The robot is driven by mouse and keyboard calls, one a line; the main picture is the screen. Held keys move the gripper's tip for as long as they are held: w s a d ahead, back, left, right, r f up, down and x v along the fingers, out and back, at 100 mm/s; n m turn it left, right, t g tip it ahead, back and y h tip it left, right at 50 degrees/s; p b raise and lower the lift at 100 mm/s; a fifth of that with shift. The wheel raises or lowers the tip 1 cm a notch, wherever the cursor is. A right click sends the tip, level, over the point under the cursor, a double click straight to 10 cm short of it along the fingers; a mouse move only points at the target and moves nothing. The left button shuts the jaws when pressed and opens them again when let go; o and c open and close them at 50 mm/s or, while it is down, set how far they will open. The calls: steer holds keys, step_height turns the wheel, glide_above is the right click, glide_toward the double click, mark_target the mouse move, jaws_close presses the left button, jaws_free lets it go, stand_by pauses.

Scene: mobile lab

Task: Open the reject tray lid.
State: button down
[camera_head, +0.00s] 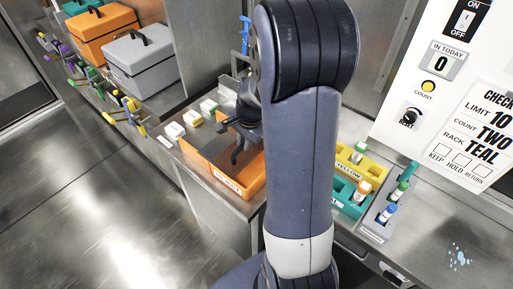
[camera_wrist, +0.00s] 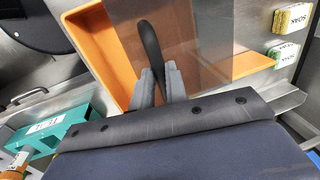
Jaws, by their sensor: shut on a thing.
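The reject tray is an orange box (camera_head: 252,178) on the steel bench, left of my arm in the head view. It also fills the upper part of the wrist view (camera_wrist: 88,32). Its lid is a clear, brownish panel (camera_wrist: 200,35) lying across part of the tray; orange shows on both sides of it. I cannot tell how far the lid stands open. A black curved handle (camera_wrist: 149,45) rises at the panel. My gripper (camera_wrist: 160,76) is shut on this handle, a finger on each side. In the head view my arm hides part of the tray.
Small labelled blocks (camera_head: 174,130) stand behind the tray. A yellow rack (camera_head: 374,172) and a teal rack (camera_head: 342,190) with vials stand right of my arm, beside a grey rack (camera_head: 374,228). Grey (camera_head: 139,62) and orange (camera_head: 101,30) boxes stand at the back left.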

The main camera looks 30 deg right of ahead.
glide_above(225, 141)
steer(key=shift+w+p, duration=0.1)
steer(key=shift+p, duration=0.3)
steer(key=c, duration=1.4)
jaws_free()
step_height(225, 141, up, 11)
steer(key=s+b, duration=0.1)
steer(key=s, duration=0.1)
steer(key=shift+d+f, duration=0.15)
steer(key=shift+d, duration=0.15)
steer(key=shift+s, duration=0.1)
